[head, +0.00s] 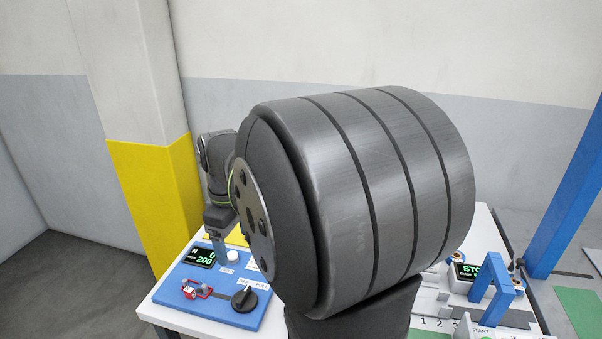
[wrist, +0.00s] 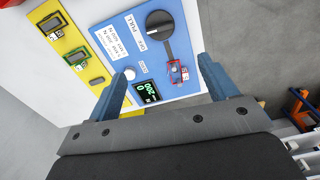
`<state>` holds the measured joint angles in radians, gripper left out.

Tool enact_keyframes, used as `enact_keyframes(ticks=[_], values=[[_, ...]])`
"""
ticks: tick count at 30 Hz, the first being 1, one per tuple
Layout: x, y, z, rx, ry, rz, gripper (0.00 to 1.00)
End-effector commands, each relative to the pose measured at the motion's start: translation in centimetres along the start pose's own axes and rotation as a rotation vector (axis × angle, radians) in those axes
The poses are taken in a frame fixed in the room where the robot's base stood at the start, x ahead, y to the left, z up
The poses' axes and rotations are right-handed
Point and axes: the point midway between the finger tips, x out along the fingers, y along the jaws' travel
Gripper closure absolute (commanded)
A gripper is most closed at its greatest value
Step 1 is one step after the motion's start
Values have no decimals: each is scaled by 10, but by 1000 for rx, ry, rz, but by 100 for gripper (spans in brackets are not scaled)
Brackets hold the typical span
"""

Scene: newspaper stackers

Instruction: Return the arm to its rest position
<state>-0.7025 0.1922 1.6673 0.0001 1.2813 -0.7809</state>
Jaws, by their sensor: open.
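My gripper (wrist: 163,70) shows in the wrist view with its two blue fingers spread apart and nothing held between them. In the head view my arm covers the middle, and my gripper (head: 219,244) is partly visible over the far part of the blue panel (head: 225,314). The black dial (head: 244,299) and red piece (head: 190,292) show there too.
A yellow and white pillar (head: 160,200) stands close behind the gripper in the head view. A blue post (head: 570,195) and a station with a display (head: 468,272) and blue arch (head: 487,287) are at right. A yellow panel (wrist: 72,45) adjoins the blue one.

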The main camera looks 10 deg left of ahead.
Motion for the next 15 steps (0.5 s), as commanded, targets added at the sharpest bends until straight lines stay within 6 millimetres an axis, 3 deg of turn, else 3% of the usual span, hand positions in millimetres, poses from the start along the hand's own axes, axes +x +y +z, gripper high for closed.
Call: enact_keyframes(ticks=[8, 15], values=[[21, 0, 0, 0, -3, -3, 22], [68, 0, 0, 0, -4, -4, 22]])
